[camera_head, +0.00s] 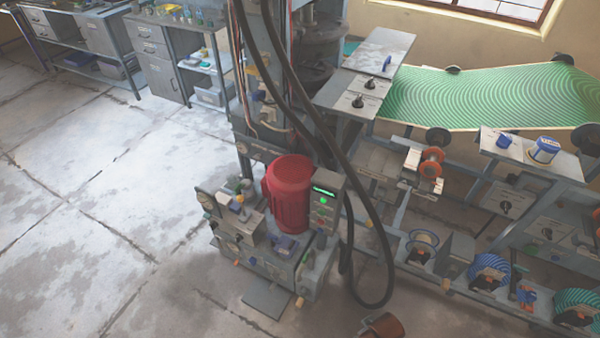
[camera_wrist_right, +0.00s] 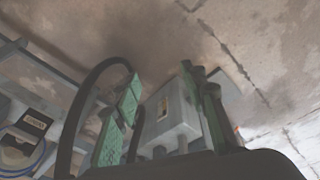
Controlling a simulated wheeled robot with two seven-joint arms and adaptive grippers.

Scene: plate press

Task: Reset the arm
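My right gripper (camera_wrist_right: 162,75) shows in the right wrist view. Its two fingers with green pads stand apart, so it is open. Neither gripper shows in the head view. The press machine there has a red motor (camera_head: 288,192) and a control box (camera_head: 325,203) with a lit green display.
A green patterned belt (camera_head: 470,98) runs at the right, with a rack of rollers and reels below. A black hose (camera_head: 345,165) hangs in front of the press. A workbench (camera_head: 150,45) stands at the back left. The floor (camera_head: 90,200) at the left is clear.

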